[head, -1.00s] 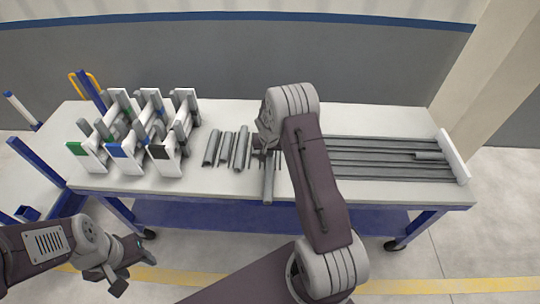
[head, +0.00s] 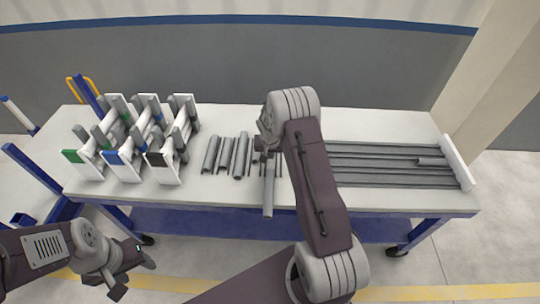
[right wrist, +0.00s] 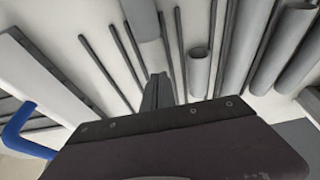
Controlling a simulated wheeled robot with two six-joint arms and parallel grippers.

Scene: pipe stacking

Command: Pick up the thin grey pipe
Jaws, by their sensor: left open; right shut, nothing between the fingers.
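Several thin grey pipes lie on the white table, such as one thin grey pipe (right wrist: 128,64) in the right wrist view. I cannot tell which one the task means. Thicker grey pipes lie among them, such as one at the right (right wrist: 197,70). My right gripper (right wrist: 157,88) is shut and empty, low over the pipes. In the head view my right gripper (head: 263,152) is partly hidden by its own arm, above a thick pipe (head: 268,192) that reaches toward the table's front edge. My left gripper (head: 132,272) is open and empty, in front of the table at lower left.
White stands (head: 92,166) with green, blue and black tabs hold short grey pipes at the table's left. Thick pipes (head: 241,155) lie beside them. Long grey pipes (head: 370,170) lie at the right, by a white end piece (head: 459,163). A blue part (right wrist: 18,125) shows in the right wrist view.

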